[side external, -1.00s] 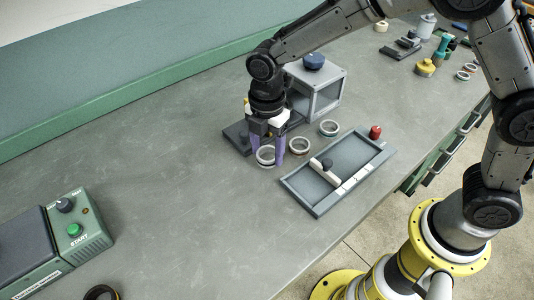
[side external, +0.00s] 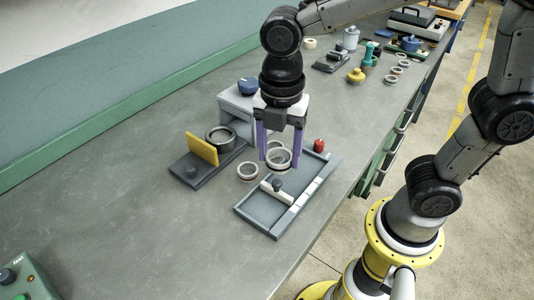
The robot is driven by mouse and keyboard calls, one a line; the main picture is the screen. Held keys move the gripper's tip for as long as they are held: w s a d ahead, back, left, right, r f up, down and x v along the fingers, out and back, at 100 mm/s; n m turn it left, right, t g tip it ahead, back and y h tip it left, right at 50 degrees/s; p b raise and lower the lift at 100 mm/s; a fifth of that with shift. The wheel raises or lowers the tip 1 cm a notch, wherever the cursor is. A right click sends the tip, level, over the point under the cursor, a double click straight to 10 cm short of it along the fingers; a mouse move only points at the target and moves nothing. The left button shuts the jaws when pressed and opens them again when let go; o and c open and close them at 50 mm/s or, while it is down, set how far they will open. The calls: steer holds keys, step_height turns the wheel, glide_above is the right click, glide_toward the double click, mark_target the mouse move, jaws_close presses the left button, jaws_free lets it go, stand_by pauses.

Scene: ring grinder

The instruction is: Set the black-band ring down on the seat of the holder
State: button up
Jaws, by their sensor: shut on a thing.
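My gripper (side external: 280,157) points straight down in the side external view, its two purple fingers on either side of a pale metallic ring (side external: 278,159). It is shut on this ring and holds it near the far edge of the grey tray. I cannot make out its band colour. The held ring is well apart from the seat.
Another ring (side external: 247,171) lies on the bench between holder and tray. A further ring, partly hidden, is behind the held one. The tray (side external: 258,226) holds a pale block with a dark knob. A grey box (side external: 238,101) and a red object (side external: 319,145) stand nearby.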

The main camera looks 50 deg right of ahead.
steer(key=w+a+r+n, duration=0.1)
steer(key=w+r, duration=0.2)
steer(key=w, duration=0.4)
steer(key=shift+m, duration=0.7)
steer(key=w+d+f, duration=0.2)
steer(key=w, duration=0.3)
steer(key=w+d+f, duration=0.1)
steer(key=w+d, duration=0.1)
steer(key=w, duration=0.3)
steer(key=w+d+f, duration=0.2)
steer(key=w+d, duration=0.1)
steer(key=w, duration=0.2)
steer(key=shift+w+f, duration=0.3)
steer(key=shift+f, duration=2.35)
steer(key=o, duration=1.5)
steer(key=shift+o, duration=0.2)
